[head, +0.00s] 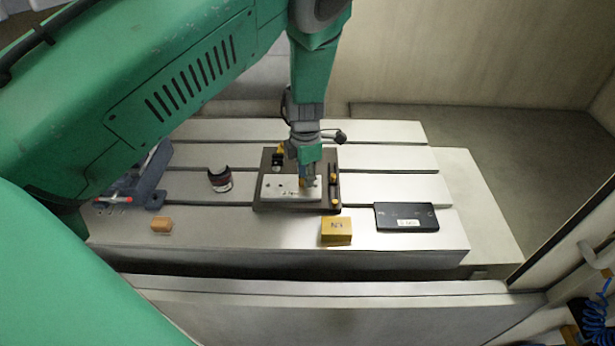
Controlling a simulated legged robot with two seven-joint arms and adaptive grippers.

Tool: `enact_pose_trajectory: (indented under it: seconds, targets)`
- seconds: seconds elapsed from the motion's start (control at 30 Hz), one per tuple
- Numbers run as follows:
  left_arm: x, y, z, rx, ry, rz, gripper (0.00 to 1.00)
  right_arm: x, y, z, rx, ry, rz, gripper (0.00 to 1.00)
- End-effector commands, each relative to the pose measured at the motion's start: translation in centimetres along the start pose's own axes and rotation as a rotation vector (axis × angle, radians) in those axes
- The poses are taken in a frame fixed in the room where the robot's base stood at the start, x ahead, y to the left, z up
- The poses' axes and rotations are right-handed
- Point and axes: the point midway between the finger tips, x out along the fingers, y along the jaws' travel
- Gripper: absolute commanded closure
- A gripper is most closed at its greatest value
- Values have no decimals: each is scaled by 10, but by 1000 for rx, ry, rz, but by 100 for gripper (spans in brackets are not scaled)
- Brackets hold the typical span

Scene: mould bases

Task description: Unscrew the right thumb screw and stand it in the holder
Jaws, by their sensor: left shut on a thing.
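The mould base is a dark plate (263,206) with a light steel block (282,188) on it, at the middle of the table. My left gripper (308,184) points down over the right part of the steel block and is shut on a small brass-coloured piece, apparently the right thumb screw (302,184). The jaws hide most of it, and I cannot tell whether it is still in its hole. A flat black box (405,212) with a white label lies to the right; I cannot tell whether it is the holder. My right gripper is not in view.
A yellow block (336,232) stands just in front of the mould base. A dark round cup-like thing (220,180) stands to its left. An orange-brown block (161,225) and a blue-grey fixture (150,182) are farther left. The slotted table (270,240) is clear between them.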

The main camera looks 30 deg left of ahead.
Motion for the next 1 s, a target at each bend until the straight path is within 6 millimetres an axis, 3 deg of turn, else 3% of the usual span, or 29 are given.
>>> enact_pose_trajectory:
  seconds: [0.03, 0.17, 0.2, 0.23, 0.27, 0.8, 1.0]
  targets:
    - [-5, 10, 4, -4, -14, 27, 100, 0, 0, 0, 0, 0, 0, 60]
    - [-5, 10, 4, -2, -14, 27, 100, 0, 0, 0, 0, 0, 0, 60]
    - [-5, 10, 4, -2, -14, 26, 69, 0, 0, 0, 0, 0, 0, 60]
    - [-5, 10, 4, -2, -14, 26, 59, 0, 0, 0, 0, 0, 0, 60]
    - [-5, 10, 4, -2, -13, 25, 55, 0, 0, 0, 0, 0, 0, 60]
    - [-5, 0, 2, 1, -6, 17, 55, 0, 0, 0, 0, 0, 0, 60]
    - [-22, 1, 2, 2, -8, 18, 55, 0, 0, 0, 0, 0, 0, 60]
